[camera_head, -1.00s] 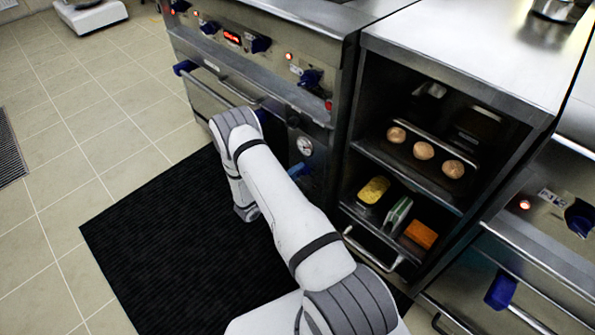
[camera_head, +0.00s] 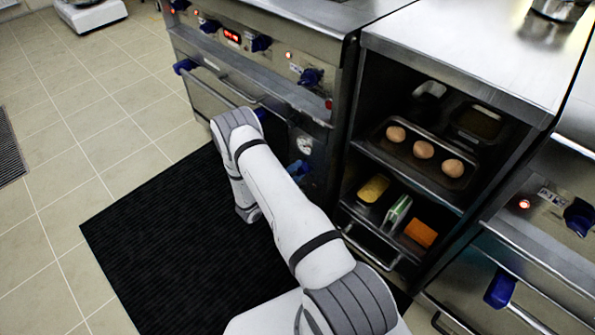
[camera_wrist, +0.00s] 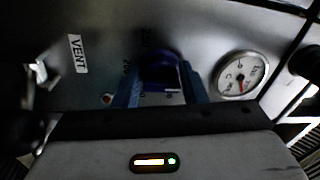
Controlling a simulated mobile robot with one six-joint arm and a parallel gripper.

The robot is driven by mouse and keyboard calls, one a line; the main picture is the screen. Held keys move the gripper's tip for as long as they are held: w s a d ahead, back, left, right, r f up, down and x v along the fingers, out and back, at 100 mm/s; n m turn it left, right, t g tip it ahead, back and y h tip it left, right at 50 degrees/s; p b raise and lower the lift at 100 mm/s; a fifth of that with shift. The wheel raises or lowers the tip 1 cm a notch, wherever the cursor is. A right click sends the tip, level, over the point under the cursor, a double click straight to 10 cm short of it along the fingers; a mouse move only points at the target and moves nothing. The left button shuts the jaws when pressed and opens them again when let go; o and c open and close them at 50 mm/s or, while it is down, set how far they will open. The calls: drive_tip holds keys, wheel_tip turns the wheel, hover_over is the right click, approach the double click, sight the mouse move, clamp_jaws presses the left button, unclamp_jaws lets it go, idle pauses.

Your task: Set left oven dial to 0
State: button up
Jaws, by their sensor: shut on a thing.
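The oven dial (camera_wrist: 160,75) is a dark blue knob on the steel panel in the wrist view. Number marks show around it, partly covered. The two blue fingers of my gripper (camera_wrist: 162,88) are on either side of the dial and shut on it. The dial's pointer and exact setting cannot be read.
A round white gauge (camera_wrist: 241,74) is right of the dial, and a VENT label (camera_wrist: 77,53) is left. The oven handle (camera_head: 228,88) runs close above my arm. A black mat (camera_head: 170,245) covers the floor.

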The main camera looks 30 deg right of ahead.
drive_tip(key=o, duration=1)
drive_tip(key=p+v, duration=0.1)
drive_tip(key=v, duration=0.6)
drive_tip(key=shift+s+a+p, duration=0.1)
drive_tip(key=shift+a+p, duration=0.25)
drive_tip(key=shift+p, duration=0.05)
